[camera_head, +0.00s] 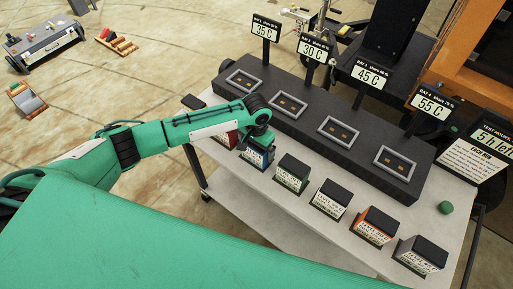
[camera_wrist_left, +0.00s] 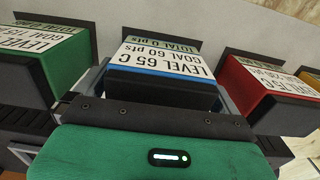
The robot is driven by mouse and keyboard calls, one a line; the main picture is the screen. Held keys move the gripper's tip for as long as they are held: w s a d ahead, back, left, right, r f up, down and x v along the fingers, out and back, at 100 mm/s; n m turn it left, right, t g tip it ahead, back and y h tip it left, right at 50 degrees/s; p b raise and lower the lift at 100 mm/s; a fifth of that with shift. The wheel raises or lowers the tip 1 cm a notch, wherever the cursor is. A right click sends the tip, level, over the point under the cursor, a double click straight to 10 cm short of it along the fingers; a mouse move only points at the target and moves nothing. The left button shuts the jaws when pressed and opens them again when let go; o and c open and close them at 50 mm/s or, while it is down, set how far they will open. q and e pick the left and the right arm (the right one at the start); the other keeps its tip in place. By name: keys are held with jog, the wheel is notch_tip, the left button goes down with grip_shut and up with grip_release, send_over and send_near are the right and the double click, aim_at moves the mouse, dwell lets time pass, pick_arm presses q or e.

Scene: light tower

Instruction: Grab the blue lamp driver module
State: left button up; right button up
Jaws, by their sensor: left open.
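The blue lamp driver module (camera_head: 258,157) stands in the row on the front of the cart, between a red module (camera_head: 226,140) and a green module (camera_head: 292,173). In the left wrist view the blue module (camera_wrist_left: 163,58) shows a white label reading "LEVEL 65 C, GOAL 60 pts" with a blue edge. My left gripper (camera_head: 260,141) is right over it and open, its lower parts hidden by the wrist. In the wrist view the module is between the fingers; contact cannot be told. My right gripper is out of view.
The cart top (camera_head: 240,220) also carries a black bay block (camera_head: 350,112) with sign posts behind the row. Neighbouring modules stand close on both sides. A small green knob (camera_head: 446,207) is at the right. An orange frame (camera_head: 475,60) rises behind.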

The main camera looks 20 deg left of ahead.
pick_arm(q)
jog(key=c, duration=1)
jog(key=shift+c, duration=0.9)
jog(key=shift+r, duration=0.1)
